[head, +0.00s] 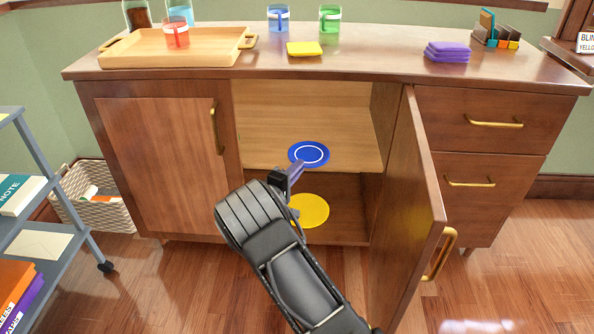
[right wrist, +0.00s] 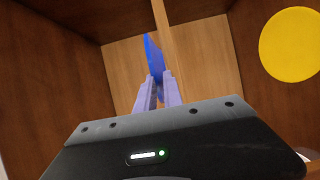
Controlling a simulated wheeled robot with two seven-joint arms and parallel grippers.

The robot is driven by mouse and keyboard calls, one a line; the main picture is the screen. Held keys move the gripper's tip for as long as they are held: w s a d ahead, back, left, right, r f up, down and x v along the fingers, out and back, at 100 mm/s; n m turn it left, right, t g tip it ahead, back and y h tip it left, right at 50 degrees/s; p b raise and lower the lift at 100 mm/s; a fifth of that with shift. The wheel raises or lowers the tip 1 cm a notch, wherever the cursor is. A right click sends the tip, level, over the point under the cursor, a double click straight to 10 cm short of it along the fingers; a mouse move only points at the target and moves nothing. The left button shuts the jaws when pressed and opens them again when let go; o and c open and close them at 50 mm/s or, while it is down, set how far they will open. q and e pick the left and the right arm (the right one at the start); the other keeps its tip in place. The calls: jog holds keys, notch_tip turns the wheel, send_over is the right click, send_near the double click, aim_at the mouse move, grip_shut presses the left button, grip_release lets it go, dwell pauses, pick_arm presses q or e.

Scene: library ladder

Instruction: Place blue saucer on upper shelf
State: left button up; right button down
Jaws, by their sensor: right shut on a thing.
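The blue saucer (head: 309,153) with a white ring is at the front of the upper shelf (head: 350,163) inside the open cabinet. My right gripper (head: 297,171) is shut on its near edge. In the right wrist view the saucer (right wrist: 152,57) shows nearly edge-on between the fingers (right wrist: 157,92), close beside the shelf board's front edge (right wrist: 163,35), on the side away from the yellow saucer. I cannot tell whether it touches the shelf. My left gripper is not in view.
A yellow saucer (head: 312,208) lies on the cabinet floor below. The open door (head: 411,210) stands just right of my right arm. The left door (head: 165,165) is closed. On top are a wooden tray (head: 130,50), cups and cloths. A grey cart (head: 40,215) stands at left.

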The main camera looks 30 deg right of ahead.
jog(key=shift+f, duration=0.2)
jog(key=c, duration=1.5)
grip_release()
jog(key=shift+r, duration=0.1)
jog(key=p+v, duration=0.3)
jog(key=v, duration=0.9)
jog(key=shift+r, duration=0.15)
